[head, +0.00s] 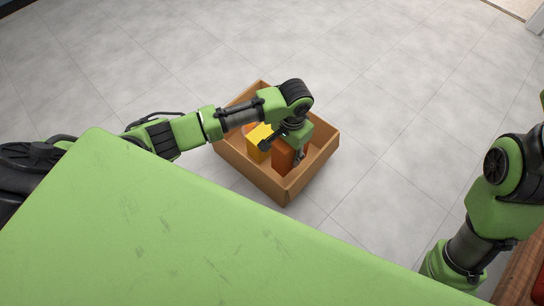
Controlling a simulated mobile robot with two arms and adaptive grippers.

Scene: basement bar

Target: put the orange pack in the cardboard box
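The cardboard box (264,181) stands open on the floor near the middle of the head view. My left arm reaches over it from the left, and my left gripper (285,150) points down into it. An orange pack (283,158) is in the box directly under the gripper, with dark fingers close to its upper part. The wrist hides part of it, so I cannot tell whether the fingers grip it. My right arm shows at the right edge; its gripper is out of view.
A yellow pack (258,137) stands in the box beside the orange one. Another orange item (249,128) is partly hidden behind it. A wooden surface (521,278) with a red thing shows at the lower right. The tiled floor around the box is clear.

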